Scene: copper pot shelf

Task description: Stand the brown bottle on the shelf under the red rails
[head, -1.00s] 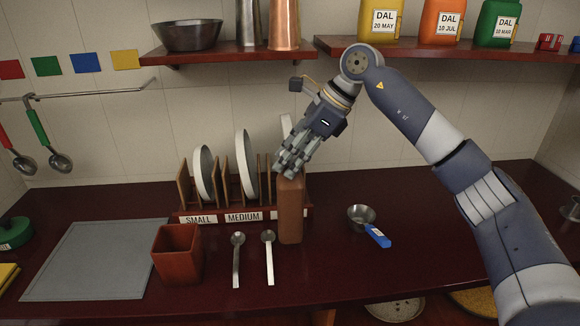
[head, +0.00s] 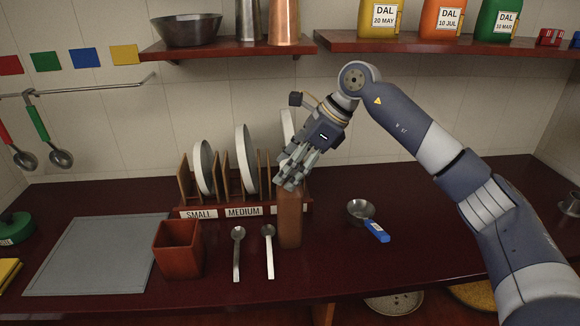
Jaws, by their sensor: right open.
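The brown bottle (head: 290,218) stands upright on the dark red counter, in front of the right end of the plate rack. My right gripper (head: 290,182) is open at the bottle's top, its fingers pointing down; they hide the upper part of the bottle. I cannot tell whether they touch it. Two red-brown wall shelves show at the top, a left shelf (head: 222,50) and a right shelf (head: 420,45). I cannot make out red rails in this view. My left gripper is not in view.
A plate rack (head: 186,211) with upright plates stands behind the bottle. Two spoons (head: 268,255), a brown square pot (head: 178,250) and a grey board (head: 95,258) lie to the left. A small pan with a blue handle (head: 376,230) is to the right. Pots and canisters stand on the shelves.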

